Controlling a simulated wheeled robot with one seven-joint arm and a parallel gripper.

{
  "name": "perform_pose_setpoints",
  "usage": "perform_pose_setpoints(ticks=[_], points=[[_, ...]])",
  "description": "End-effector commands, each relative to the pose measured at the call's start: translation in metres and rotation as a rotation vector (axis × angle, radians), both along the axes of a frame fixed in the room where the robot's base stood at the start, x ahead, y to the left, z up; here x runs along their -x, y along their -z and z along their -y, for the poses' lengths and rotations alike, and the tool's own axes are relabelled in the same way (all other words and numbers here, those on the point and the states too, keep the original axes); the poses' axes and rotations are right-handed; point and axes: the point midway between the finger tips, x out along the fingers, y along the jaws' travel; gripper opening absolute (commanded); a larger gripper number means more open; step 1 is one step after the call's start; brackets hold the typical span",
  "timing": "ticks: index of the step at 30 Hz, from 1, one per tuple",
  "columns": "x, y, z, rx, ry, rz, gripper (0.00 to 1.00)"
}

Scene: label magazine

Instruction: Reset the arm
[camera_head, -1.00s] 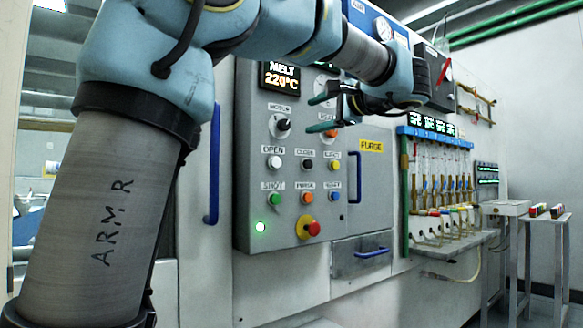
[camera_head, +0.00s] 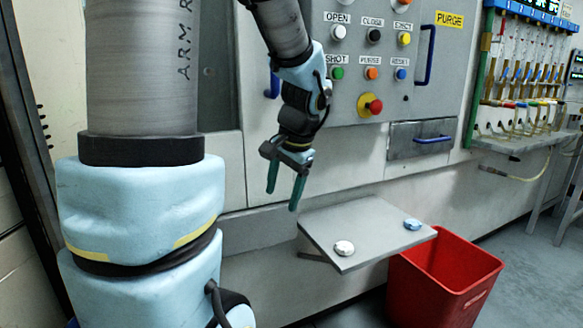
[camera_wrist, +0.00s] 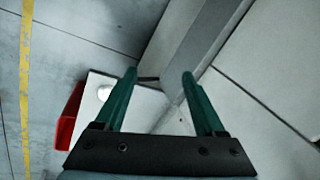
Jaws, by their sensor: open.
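My gripper (camera_head: 282,190) hangs fingers down in front of the machine's lower wall, left of and above a small grey shelf (camera_head: 345,222). Its two green fingers are apart with nothing between them. In the wrist view my gripper (camera_wrist: 160,85) shows the same open fingers, with the shelf (camera_wrist: 145,103) beyond them.
A drawer (camera_head: 422,140) with a blue handle and an emergency button (camera_head: 371,105) are on the machine. Tubes (camera_head: 525,75) hang at upper right.

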Motion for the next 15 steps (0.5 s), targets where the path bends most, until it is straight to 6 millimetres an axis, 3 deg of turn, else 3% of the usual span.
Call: perform_pose_setpoints(ticks=[3, 9, 15], points=[[0.034, 0.037, -0.024, 0.144, -0.222, -0.043, 0.72], [0.078, 0.077, -0.051, 0.324, -0.584, -0.045, 0.72], [0.077, 0.03, -0.048, 0.329, -0.585, -0.041, 0.72]])
